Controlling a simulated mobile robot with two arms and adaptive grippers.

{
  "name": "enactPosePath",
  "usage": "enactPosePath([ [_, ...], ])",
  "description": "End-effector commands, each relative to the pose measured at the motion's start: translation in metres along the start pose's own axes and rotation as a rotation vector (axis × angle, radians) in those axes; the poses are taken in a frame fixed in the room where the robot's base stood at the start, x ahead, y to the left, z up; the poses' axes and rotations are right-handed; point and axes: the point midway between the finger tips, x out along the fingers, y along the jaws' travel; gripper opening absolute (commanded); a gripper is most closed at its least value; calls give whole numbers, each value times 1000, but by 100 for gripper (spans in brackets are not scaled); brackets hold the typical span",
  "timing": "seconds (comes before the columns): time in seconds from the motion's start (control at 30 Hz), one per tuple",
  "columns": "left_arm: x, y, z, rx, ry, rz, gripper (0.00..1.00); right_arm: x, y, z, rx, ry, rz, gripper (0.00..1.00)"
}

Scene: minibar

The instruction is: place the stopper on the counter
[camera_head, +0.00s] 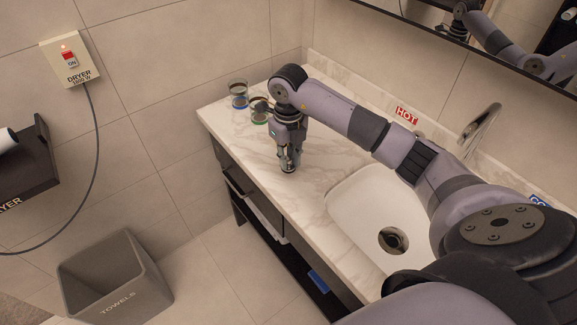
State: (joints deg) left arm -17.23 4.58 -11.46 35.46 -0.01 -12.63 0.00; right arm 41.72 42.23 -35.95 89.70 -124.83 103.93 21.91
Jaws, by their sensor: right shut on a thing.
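My right gripper (289,158) points down over the pale marble counter (250,141), left of the sink. It is shut on a small dark, round thing with a light edge, which looks like the stopper (289,168). The fingers hide much of it. It is at or just above the counter surface; I cannot tell whether it touches. The white sink (350,205) shows a dark round drain opening (393,240) with a metallic part in it. My left gripper is not in view.
Two glass cups, one with a blue base (239,96) and one with a green base (259,110), stand at the counter's far left end. A tap (482,130) rises behind the sink. A grey towel bin (115,280) stands on the floor. Bare counter lies left of the gripper.

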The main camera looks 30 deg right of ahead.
Motion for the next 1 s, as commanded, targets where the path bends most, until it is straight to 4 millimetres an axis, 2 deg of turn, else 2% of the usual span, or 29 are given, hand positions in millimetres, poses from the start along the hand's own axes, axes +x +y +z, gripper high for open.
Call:
enactPosePath([
  [0.17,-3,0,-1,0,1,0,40,12,0,-1,-1,2,0,0],
  [0.4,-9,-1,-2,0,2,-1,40,45,0,-1,-1,2,0,0],
  [0.77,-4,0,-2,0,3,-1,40,50,0,0,-1,0,-1,0],
  [0.8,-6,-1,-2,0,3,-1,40,49,0,0,-1,0,-1,19],
  [1.0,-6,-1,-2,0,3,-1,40,49,0,0,-1,0,-1,33],
])
